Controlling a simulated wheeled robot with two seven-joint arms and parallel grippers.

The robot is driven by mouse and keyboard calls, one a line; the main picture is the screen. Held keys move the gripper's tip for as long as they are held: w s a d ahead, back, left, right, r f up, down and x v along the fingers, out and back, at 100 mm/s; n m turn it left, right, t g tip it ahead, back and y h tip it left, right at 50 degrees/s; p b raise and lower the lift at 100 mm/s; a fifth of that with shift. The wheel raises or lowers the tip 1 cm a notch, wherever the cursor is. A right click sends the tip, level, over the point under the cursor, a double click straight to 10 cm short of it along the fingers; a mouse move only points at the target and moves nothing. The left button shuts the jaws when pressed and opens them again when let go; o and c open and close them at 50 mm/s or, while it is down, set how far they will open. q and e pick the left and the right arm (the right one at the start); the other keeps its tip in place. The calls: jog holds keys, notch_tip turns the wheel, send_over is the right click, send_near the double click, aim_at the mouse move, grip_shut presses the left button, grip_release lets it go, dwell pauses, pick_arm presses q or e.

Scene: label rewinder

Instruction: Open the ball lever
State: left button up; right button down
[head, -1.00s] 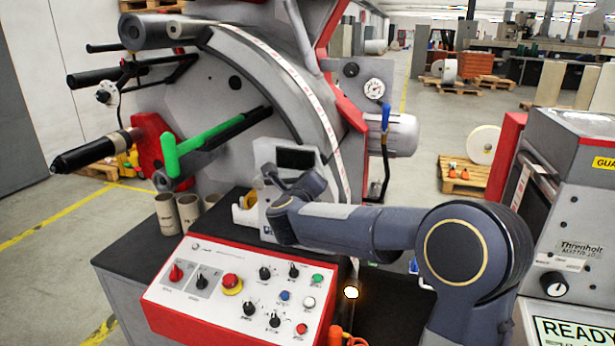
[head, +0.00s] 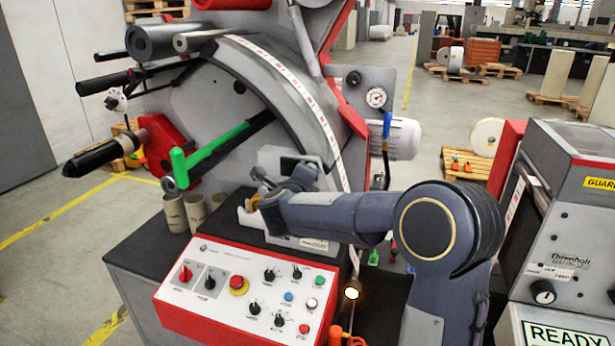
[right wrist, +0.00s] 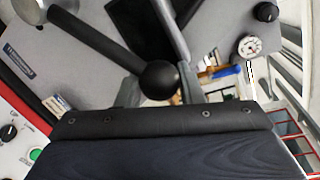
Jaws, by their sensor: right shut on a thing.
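The ball lever's black ball (right wrist: 161,80) shows in the middle of the right wrist view, with its dark rod running to the upper left. My right gripper (right wrist: 160,92) is shut on the ball, one grey finger showing on each side. In the head view my right arm reaches left across the machine's front, and the right gripper (head: 268,186) is beside the light grey box behind the control panel. The lever is hard to make out there, partly hidden by the gripper and wrist. My left gripper is in neither view.
The control panel (head: 240,306) with knobs and buttons lies below my right forearm. A green-handled tool (head: 215,146) and cardboard cores (head: 185,212) are to the left. A pressure gauge (right wrist: 250,46) and blue handle (right wrist: 225,71) are close by. A grey machine (head: 575,215) stands right.

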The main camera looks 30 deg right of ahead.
jog(key=shift+w+a+r, duration=0.15)
jog(key=shift+a+r, duration=0.1)
jog(key=shift+r, duration=0.2)
jog(key=c, duration=1.1)
grip_release()
jog(key=shift+c, duration=0.2)
jog(key=shift+o, duration=0.9)
jog(key=shift+a, duration=0.1)
jog(key=shift+w+f, duration=0.15)
jog(key=shift+a, duration=0.1)
